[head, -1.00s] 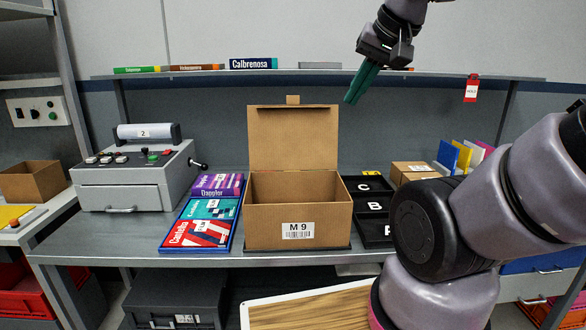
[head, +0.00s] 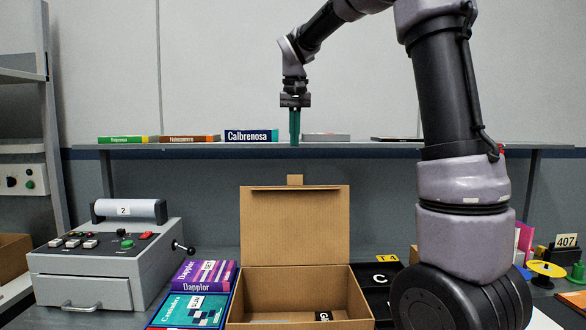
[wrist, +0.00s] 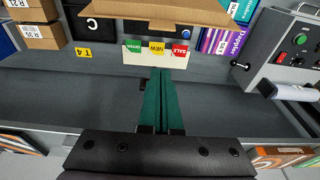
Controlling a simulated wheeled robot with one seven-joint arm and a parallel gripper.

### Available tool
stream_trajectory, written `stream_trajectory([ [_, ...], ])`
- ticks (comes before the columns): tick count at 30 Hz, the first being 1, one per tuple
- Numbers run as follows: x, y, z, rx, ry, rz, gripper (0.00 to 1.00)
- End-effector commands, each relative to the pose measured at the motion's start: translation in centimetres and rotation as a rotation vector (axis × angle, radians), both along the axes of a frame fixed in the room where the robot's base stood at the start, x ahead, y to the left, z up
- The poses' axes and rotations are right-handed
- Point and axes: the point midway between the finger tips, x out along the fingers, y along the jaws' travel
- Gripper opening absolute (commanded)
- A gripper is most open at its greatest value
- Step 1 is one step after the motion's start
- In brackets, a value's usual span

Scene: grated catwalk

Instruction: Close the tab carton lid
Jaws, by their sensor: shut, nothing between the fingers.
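The brown cardboard carton (head: 242,308) stands open on the grey bench, its front cut off by the head view's lower edge. Its lid (head: 295,225) stands upright at the back, with a small tab (head: 295,180) on its top edge. Part of the brown cardboard (wrist: 170,10) also shows at the top of the wrist view. My gripper (head: 295,143) is above the lid, pointing down, with a gap between its green fingertips and the tab. The fingers (wrist: 160,72) are together and hold nothing. A dark labelled item (head: 323,315) lies inside the carton.
A shelf (head: 370,144) with several books runs behind the lid, close to my fingers. A control box (head: 100,265) and books (head: 205,276) are left of the carton. Black trays (head: 380,280) are to its right. Coloured tags (wrist: 157,50) show beyond my fingertips.

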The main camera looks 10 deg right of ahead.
Motion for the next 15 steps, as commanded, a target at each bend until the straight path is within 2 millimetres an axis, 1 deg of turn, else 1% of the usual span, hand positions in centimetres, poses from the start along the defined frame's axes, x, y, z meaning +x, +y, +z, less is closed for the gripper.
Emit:
stream_trajectory([
  [4, 0.6, 0.2, -0.8, -0.008, 0.009, 0.001, 0.0],
  [7, 0.7, 0.1, -2.0, -0.008, 0.009, 0.002, 0.0],
  [11, 1.1, 0.0, -4.6, -0.008, 0.01, 0.002, 0.0],
  [15, 1.6, -0.1, -7.7, -0.008, 0.01, 0.002, 0.0],
])
